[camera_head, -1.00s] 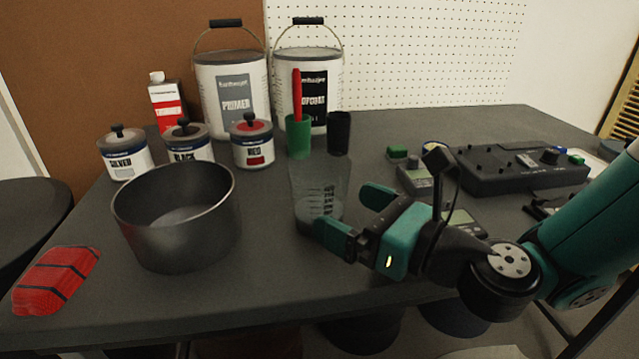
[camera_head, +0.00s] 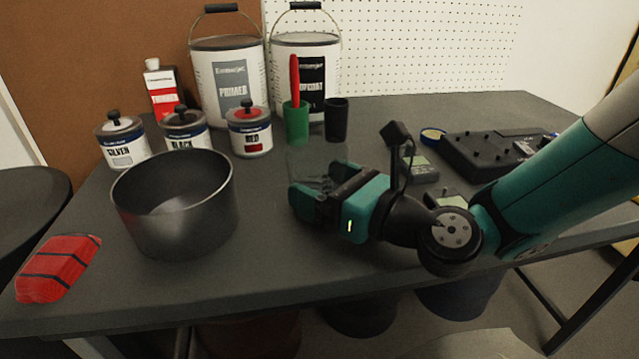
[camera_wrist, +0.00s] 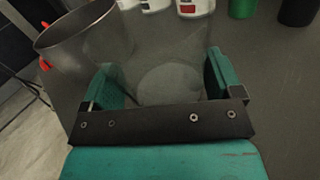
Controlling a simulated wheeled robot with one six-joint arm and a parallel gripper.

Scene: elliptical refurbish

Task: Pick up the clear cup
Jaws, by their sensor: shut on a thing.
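The clear cup (camera_head: 318,172) stands on the dark table, right of the grey pot; it is faint and partly hidden behind my gripper. My gripper (camera_head: 302,200) is teal and black and reaches in from the right, low over the table. Its two fingers are on either side of the cup and shut on it. In the wrist view the clear cup (camera_wrist: 165,65) stands between the teal fingers of my gripper (camera_wrist: 165,80), with its round base showing. I cannot tell whether the cup is lifted off the table.
A grey pot (camera_head: 175,215) stands left of the cup. Behind are small paint cans (camera_head: 249,135), a green cup (camera_head: 296,125) with a red tool and a black cup (camera_head: 336,120). A red block (camera_head: 57,268) lies at front left. A black control box (camera_head: 490,155) is at right.

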